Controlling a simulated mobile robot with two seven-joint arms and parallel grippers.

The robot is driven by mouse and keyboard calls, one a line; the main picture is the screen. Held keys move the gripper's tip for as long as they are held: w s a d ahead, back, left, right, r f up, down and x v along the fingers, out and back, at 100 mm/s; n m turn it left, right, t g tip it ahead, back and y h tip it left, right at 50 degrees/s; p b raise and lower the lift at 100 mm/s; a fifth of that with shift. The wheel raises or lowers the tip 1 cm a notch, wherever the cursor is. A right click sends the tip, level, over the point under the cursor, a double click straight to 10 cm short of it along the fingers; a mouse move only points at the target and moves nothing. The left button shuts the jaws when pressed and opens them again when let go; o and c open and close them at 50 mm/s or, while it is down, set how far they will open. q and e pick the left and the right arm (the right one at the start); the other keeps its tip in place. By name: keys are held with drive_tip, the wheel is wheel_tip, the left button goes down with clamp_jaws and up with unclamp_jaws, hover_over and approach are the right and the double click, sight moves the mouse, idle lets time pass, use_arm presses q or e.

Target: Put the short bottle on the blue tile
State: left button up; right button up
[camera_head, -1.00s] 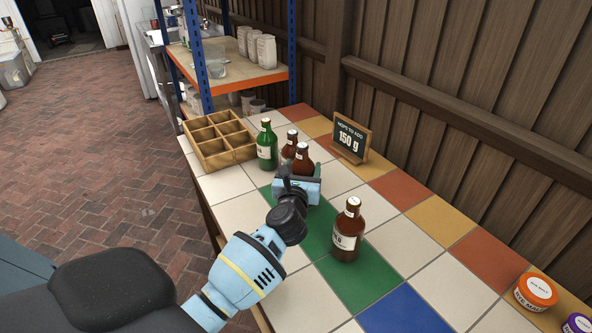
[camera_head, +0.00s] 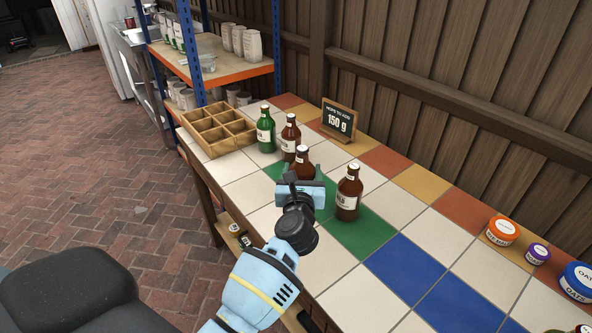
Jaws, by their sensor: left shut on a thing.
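My left gripper (camera_head: 303,187) is shut on a brown bottle (camera_head: 303,158). The gripper hides the lower part of this bottle, so I cannot tell its full height or whether it touches the table. The blue tiles (camera_head: 405,265) lie bare on the table at the lower right, apart from the gripper. Another brown bottle (camera_head: 348,194) with a white label stands upright to the right of the gripper, by the green tiles (camera_head: 360,238). A third brown bottle (camera_head: 290,138) stands behind the held one. My right gripper is not in view.
A green bottle (camera_head: 266,131) and a wooden divided crate (camera_head: 211,137) stand at the table's far left. A small sign (camera_head: 338,121) stands at the back. Several lidded tubs, one orange-topped (camera_head: 501,230), stand at the right. White tiles around the blue ones are clear.

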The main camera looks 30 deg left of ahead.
use_arm(q)
drive_tip(key=shift+s+d+r, duration=0.2)
drive_tip(key=shift+s+d, duration=0.05)
drive_tip(key=shift+s, duration=0.15)
